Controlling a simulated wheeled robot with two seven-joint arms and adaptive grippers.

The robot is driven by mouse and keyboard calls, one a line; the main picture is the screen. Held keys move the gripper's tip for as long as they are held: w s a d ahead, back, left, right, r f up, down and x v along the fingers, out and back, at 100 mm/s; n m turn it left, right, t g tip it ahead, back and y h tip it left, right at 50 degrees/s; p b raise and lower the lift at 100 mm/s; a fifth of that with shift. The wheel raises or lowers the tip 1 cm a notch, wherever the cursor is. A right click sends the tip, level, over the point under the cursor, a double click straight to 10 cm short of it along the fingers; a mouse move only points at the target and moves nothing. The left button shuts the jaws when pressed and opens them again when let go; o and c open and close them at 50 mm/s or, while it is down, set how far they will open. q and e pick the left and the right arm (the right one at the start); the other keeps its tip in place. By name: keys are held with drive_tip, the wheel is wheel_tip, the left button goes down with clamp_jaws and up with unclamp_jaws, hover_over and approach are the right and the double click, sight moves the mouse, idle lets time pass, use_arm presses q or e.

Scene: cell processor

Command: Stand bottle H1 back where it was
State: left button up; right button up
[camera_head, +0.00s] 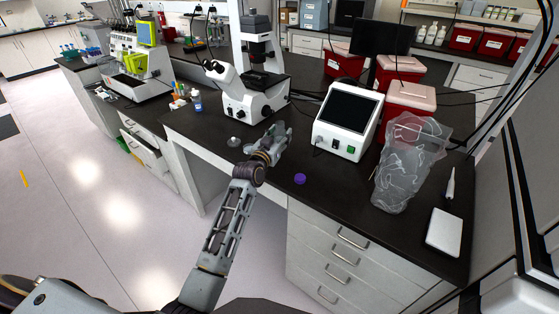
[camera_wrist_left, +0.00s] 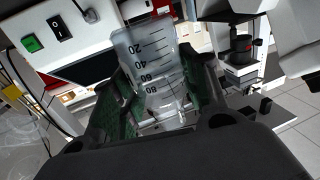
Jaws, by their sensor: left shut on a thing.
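My left gripper (camera_head: 272,146) is over the bench near its front edge, in front of the microscope. In the left wrist view, the gripper's green-padded fingers (camera_wrist_left: 158,95) are shut on a clear graduated bottle (camera_wrist_left: 145,48), marked 20 to 80. No H1 label shows on it, and its tilt is hard to tell. In the head view the bottle is hard to make out at the gripper. A purple cap (camera_head: 300,179) lies on the bench to the right of the gripper. My right gripper is not in view.
A white microscope (camera_head: 243,108) stands behind the gripper, and a white screened device (camera_head: 346,122) stands to the right. A small grey object (camera_head: 233,141) lies left of the gripper. Bare bench (camera_head: 335,190) surrounds the cap.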

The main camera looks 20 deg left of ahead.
use_arm(q)
drive_tip(key=shift+f, duration=2.65)
drive_tip(key=shift+f, duration=1.85)
drive_tip(key=shift+f, duration=0.1)
drive_tip(key=o, duration=1.5)
drive_tip(key=shift+c, duration=0.2)
drive_tip(key=s+a, duration=0.1)
drive_tip(key=s, duration=1.1)
drive_tip(key=shift+a+b, duration=0.3)
